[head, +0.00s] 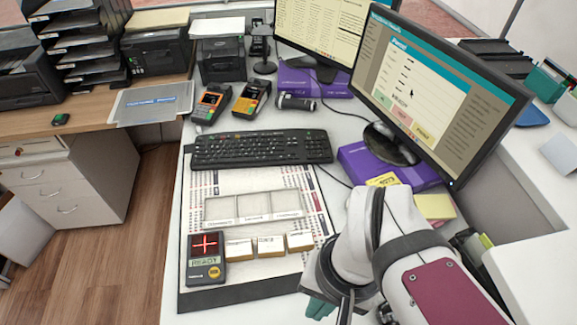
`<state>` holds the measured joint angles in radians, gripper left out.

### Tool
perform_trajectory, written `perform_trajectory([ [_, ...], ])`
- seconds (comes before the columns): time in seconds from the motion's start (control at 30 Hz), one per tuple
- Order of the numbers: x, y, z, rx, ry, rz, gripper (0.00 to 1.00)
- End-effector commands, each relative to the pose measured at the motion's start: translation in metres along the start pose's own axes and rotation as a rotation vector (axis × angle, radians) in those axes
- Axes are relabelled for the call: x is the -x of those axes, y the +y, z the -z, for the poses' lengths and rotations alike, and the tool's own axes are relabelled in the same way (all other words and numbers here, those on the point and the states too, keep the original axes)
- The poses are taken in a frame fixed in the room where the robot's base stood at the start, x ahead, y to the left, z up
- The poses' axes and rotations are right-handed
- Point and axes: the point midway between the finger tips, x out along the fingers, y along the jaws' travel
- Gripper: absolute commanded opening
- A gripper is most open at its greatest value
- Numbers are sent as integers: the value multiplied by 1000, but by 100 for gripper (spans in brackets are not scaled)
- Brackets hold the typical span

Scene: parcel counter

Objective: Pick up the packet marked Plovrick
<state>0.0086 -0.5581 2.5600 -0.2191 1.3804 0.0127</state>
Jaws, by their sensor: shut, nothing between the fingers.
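Three small tan packets with white label faces stand in a row on the counter mat: a left one (238,249), a middle one (270,246) and a right one (300,241). Their print is too small to read, so I cannot tell which is marked Plovrick. My gripper (320,307) is at the bottom of the view, right of the packets and nearer the front. It is shut and empty, partly hidden by my wrist, and apart from the packets.
A pale tray with three compartments (253,208) lies behind the packets. The keyboard (262,148) and monitor (440,95) are farther back. A purple box (365,165) lies beneath the monitor.

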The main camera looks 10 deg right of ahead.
Motion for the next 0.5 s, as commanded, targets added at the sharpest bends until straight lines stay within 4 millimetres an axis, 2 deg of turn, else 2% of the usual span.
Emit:
perform_trajectory([
  [0.03, 0, 0, 0, 0, 0, 0, 4],
  [0.07, 0, 0, 0, 0, 0, 0, 9],
  [0.5, 0, 0, 0, 0, 0, 0, 88],
])
